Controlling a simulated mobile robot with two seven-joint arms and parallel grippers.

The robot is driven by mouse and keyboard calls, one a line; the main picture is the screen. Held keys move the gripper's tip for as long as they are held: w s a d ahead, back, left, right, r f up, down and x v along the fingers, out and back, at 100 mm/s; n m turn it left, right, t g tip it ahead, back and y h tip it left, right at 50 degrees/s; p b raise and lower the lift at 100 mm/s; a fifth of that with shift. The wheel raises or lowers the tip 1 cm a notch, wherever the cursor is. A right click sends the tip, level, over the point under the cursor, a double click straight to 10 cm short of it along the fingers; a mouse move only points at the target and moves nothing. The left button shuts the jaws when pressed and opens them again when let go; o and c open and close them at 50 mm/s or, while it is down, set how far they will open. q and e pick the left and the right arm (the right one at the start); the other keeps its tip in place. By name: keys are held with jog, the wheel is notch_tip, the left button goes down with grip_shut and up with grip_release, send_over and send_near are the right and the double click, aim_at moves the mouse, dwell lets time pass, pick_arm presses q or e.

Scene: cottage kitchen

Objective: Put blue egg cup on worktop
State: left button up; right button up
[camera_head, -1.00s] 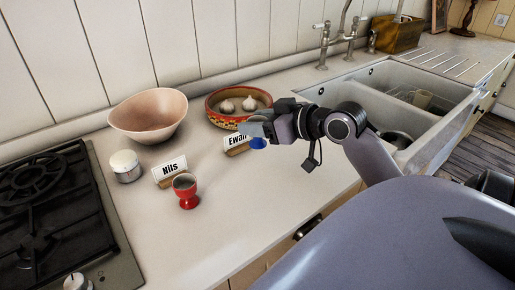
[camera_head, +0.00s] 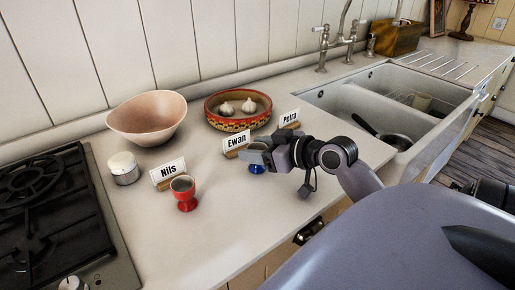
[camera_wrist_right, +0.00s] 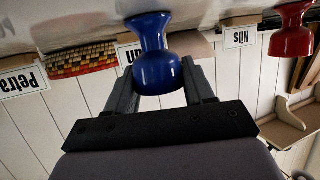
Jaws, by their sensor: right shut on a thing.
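The blue egg cup (camera_head: 257,169) is in front of the Ewan name card (camera_head: 236,142), mostly hidden by my right gripper (camera_head: 259,154) in the head view. In the right wrist view, which is upside down, the blue egg cup (camera_wrist_right: 157,65) shows between the two fingers of my right gripper (camera_wrist_right: 158,80), which is shut on it. Its foot is at or very near the worktop (camera_head: 225,215); I cannot tell if it touches. The cup looks upright. My left gripper is not in view.
A red egg cup (camera_head: 184,193) stands by the Nils card (camera_head: 168,172). A Petra card (camera_head: 289,119), a garlic bowl (camera_head: 238,122), a pink bowl (camera_head: 147,120) and a jar (camera_head: 124,168) are around. The hob (camera_head: 50,215) is left, the sink (camera_head: 395,110) right.

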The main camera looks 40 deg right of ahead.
jog(key=shift+s+a+f, duration=0.1)
jog(key=shift+s+f, duration=0.05)
jog(key=shift+f, duration=0.45)
jog(key=o, duration=1)
jog(key=shift+a+f, duration=0.1)
jog(key=shift+f, duration=0.1)
jog(key=shift+o, duration=0.2)
jog(key=shift+r, duration=0.5)
jog(key=shift+s+d, duration=0.15)
jog(key=shift+d, duration=0.05)
jog(key=v, duration=1.1)
jog(key=shift+s+r, duration=0.2)
jog(key=shift+r, duration=0.35)
